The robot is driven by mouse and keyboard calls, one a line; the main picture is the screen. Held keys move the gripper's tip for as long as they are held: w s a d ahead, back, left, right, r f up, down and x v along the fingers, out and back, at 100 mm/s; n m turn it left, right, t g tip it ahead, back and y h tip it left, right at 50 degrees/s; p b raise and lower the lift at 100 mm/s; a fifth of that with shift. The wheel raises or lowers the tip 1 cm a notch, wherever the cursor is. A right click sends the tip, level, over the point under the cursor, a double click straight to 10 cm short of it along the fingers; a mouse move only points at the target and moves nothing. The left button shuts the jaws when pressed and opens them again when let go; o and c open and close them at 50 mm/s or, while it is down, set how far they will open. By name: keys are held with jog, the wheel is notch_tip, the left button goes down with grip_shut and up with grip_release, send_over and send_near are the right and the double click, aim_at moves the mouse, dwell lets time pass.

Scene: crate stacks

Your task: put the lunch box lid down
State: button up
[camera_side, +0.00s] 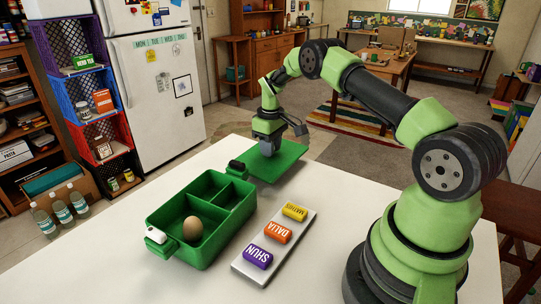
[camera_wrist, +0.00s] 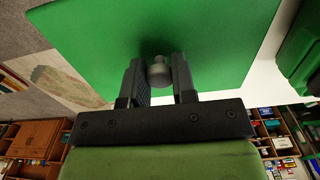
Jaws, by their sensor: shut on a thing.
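The green lunch box lid (camera_side: 283,165) is at the far edge of the white table, beyond the lunch box, and looks about level. I cannot tell whether it touches the table. My gripper (camera_side: 268,143) is above the lid and shut on its grey knob. In the wrist view the two fingers (camera_wrist: 158,78) stand on either side of the knob (camera_wrist: 158,70), with the lid (camera_wrist: 215,40) filling the space behind. The open green lunch box (camera_side: 170,212) stands on the table with a brown egg (camera_side: 193,228) in its front compartment.
A grey tray (camera_side: 243,267) to the right of the box carries purple, orange and yellow name tags. The table (camera_side: 330,280) is bare at the front. Crates and a fridge stand behind.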

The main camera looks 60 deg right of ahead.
jog(key=shift+f, duration=1.35)
jog(key=o, duration=0.9)
jog(key=shift+f, duration=0.1)
jog(key=shift+o, duration=0.2)
